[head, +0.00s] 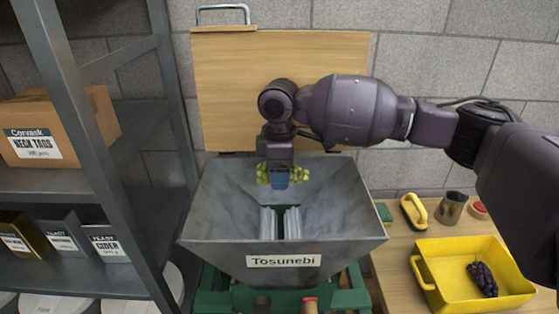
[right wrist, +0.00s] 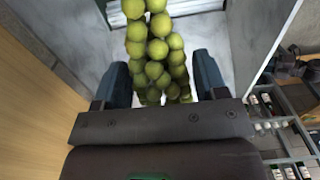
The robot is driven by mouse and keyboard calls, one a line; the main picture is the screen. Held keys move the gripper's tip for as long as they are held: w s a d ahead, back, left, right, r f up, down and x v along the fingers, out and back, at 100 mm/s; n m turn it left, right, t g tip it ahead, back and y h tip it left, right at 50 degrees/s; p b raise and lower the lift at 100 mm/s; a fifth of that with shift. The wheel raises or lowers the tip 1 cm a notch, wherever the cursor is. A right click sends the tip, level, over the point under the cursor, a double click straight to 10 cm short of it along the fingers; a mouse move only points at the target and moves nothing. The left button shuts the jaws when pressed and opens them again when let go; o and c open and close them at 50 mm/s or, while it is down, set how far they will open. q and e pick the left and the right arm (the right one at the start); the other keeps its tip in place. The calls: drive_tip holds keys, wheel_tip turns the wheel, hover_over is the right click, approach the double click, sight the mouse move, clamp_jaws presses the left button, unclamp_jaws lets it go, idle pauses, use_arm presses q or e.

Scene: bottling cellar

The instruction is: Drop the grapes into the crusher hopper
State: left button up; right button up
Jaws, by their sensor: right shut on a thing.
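The crusher hopper (head: 225,215) is a grey metal funnel labelled Tosunebi, with ribbed rollers at its bottom. My right gripper (head: 279,180) points down over the back part of the hopper opening. It is shut on a bunch of green grapes (head: 263,174). In the right wrist view the green grapes (right wrist: 155,50) hang between the two fingers, with the hopper's grey inside behind them. A bunch of dark purple grapes (head: 482,278) lies in a yellow crate (head: 430,250) at the lower right. My left gripper is not in view.
A wooden lid (head: 280,90) stands raised behind the hopper. A grey shelf (head: 60,180) with a cardboard box (head: 90,105) and labelled boxes is on the left. On the wooden table (head: 400,225) are a yellow-handled tool (head: 414,211) and a metal cup (head: 451,208).

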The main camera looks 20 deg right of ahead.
drive_tip(key=shift+f, duration=0.9)
use_arm(q)
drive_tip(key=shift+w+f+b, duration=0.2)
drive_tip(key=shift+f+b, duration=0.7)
drive_tip(key=shift+b, duration=0.3)
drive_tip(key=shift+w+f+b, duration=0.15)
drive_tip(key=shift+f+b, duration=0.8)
drive_tip(key=shift+b, duration=0.25)
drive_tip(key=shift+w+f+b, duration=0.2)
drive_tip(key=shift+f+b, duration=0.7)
drive_tip(key=shift+b, duration=0.3)
use_arm(e)
wheel_tip(320, 180, down, 14)
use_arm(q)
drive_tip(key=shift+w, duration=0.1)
use_arm(e)
drive_tip(key=o, duration=0.8)
